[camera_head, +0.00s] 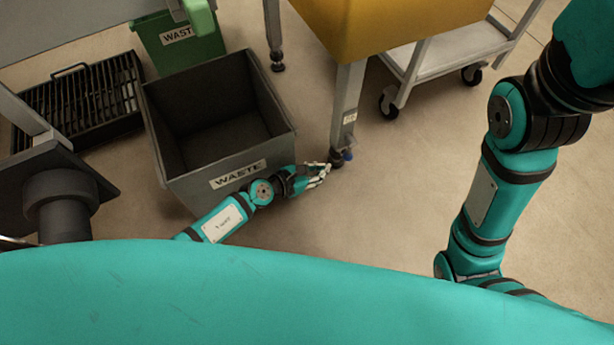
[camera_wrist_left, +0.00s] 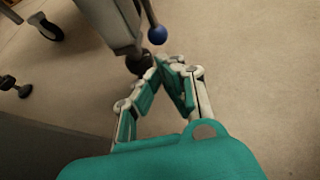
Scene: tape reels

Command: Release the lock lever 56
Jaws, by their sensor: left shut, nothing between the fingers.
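The lock lever (camera_head: 347,155) is a short lever with a blue ball knob, low on a grey table leg (camera_head: 349,95) above its dark foot. In the left wrist view, the lever's blue knob (camera_wrist_left: 157,35) hangs at the end of a thin rod, just beyond my fingers. My left gripper (camera_head: 326,168) is beside the foot of this leg. In the left wrist view its fingertips (camera_wrist_left: 169,60) meet with nothing between them, and the knob looks apart from them. The small tag on the leg is too small to read. My right gripper is out of view.
A grey waste bin (camera_head: 223,181) stands directly left of my left gripper. A green waste bin (camera_head: 180,50) and a black grate (camera_head: 85,100) are behind it. A yellow body (camera_head: 390,25) rests above the leg. A wheeled cart (camera_head: 450,60) is at the back right. The floor right of the leg is clear.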

